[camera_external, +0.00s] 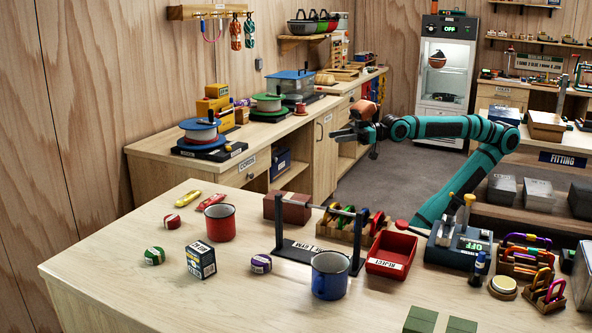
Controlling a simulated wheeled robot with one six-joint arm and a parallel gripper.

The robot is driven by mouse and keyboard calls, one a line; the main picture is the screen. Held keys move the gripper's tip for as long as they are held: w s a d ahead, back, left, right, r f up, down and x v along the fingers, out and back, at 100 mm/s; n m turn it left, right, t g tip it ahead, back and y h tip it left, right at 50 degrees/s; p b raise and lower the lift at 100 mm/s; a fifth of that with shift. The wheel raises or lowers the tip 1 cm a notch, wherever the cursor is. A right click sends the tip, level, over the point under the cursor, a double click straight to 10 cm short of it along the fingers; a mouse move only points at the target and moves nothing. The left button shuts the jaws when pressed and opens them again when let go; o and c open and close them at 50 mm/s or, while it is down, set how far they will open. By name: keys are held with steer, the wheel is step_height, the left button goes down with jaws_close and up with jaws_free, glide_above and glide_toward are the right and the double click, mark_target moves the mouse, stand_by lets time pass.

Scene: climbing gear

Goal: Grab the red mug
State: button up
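The red mug (220,222) stands upright on the near wooden table, left of centre, its dark inside showing from above. A red packet (210,201) lies just behind it. My gripper (343,135) is at the end of the teal arm, raised well above and to the right of the mug, pointing left. Its fingers look apart with nothing between them, and it is far from the mug.
A blue mug (330,275), a black frame stand (318,240) and a red tray (391,254) are right of the red mug. A small dark box (201,260) and tape rolls (154,256) lie in front. Bare tabletop (110,255) is at left.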

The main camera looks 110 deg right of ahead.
stand_by(0.4)
steer(key=o, duration=1.4)
steer(key=shift+c, duration=0.2)
steer(key=w+a+r+n+g, duration=0.2)
steer(key=w+r+g, duration=0.2)
steer(key=w, duration=0.7)
steer(key=n+g+y, duration=0.3)
steer(key=n+g, duration=0.5)
steer(key=g, duration=0.3)
glide_above(219, 219)
steer(key=s+d, duration=0.5)
steer(key=d, duration=0.3)
step_height(219, 219, down, 3)
steer(key=x, duration=1.1)
steer(key=w+x, duration=0.1)
steer(key=x, duration=0.4)
steer(key=shift+a+f, duration=0.1)
steer(key=shift+f, duration=0.15)
